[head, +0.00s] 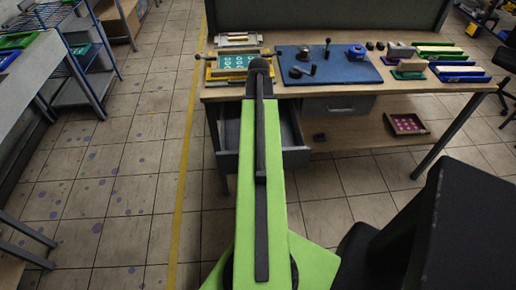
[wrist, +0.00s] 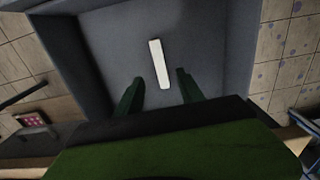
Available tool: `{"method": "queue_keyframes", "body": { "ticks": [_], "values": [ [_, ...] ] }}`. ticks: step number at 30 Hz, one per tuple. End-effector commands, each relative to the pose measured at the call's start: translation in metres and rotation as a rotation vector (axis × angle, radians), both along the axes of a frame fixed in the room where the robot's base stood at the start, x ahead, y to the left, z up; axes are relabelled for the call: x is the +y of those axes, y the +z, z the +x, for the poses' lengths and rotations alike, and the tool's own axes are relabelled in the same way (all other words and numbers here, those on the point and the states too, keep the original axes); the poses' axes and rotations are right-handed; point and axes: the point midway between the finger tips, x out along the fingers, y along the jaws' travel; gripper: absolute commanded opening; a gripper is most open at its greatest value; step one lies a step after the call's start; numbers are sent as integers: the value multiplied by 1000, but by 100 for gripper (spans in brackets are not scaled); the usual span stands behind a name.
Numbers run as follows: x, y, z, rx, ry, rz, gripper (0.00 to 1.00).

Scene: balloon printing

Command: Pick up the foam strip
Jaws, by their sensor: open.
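A white foam strip (wrist: 159,64) lies in the grey open drawer (wrist: 108,62) in the wrist view. My gripper (wrist: 160,83) is open above the drawer, with its two dark green fingers on either side of the strip's lower end as pictured. The strip is not held, and I cannot tell how far below the fingertips it is. In the head view, the pulled-out drawer (head: 226,158) shows under the left part of the workbench. My arm hides the middle of the drawer, the strip and the gripper there.
The workbench (head: 388,87) carries a yellow frame with a green plate (head: 238,64), a blue mat (head: 345,72) with tools, and several coloured blocks at the right. Blue racks stand at the left; the tiled floor between is clear.

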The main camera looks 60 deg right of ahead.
Motion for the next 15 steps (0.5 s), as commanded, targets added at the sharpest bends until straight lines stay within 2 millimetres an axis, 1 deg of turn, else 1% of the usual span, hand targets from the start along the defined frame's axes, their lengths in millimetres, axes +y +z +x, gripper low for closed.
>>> {"method": "queue_keyframes", "body": {
  "ticks": [1, 4, 6, 11, 13, 15],
  "values": [
    [0, -22, 0, 0, 0, 0, 45],
    [0, -39, 0, 0, 0, 0, 45],
    [0, -44, 0, 0, 0, 0, 45],
    [0, -42, 0, 0, -1, 0, 45],
    [-1, -47, -1, 0, -1, 0, 45],
    [-1, -56, -1, 0, -1, 0, 45]
  ]
}}
